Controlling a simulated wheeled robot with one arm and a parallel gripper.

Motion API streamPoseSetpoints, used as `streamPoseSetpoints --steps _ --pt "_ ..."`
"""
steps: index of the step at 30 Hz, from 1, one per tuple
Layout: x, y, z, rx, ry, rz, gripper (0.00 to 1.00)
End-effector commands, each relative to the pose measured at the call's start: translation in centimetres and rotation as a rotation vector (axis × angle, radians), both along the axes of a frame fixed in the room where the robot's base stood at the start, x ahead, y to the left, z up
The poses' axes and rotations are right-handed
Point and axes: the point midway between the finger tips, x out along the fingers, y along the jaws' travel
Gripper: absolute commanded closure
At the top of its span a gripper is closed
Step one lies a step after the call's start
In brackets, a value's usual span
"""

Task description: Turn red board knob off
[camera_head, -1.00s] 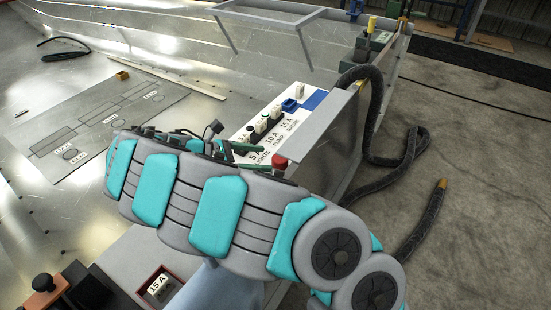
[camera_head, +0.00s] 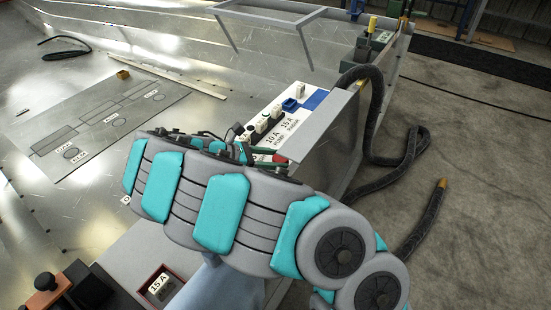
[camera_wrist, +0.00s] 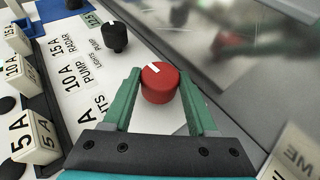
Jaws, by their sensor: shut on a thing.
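The red knob (camera_wrist: 160,88) sits on the white switch panel (camera_wrist: 82,48) and has a white mark on its top. In the wrist view the mark points away from my wrist, slightly to the left. My gripper (camera_wrist: 158,76) has its two green fingers on either side of the knob, shut on it. In the head view only a sliver of the red knob (camera_head: 281,158) shows, and my arm hides the near part of the panel.
A black knob (camera_wrist: 114,37) stands farther along the panel. White blocks marked with amp ratings, such as the 5 A block (camera_wrist: 36,135), stand in a row at the left. A grey metal wall (camera_wrist: 235,60) runs close by on the right. A black hose (camera_head: 372,110) hangs beyond the panel.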

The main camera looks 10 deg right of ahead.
Motion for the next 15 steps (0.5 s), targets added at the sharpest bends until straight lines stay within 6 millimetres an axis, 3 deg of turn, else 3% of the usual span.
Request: streamPoseSetpoints --steps 2,11,15 --pt "0.01 0.00 0.00 0.000 0.000 0.000 0.61" --pt "0.01 0.01 0.01 0.000 0.000 0.000 0.95" --pt "0.00 0.02 0.05 -0.001 0.000 0.003 0.97"
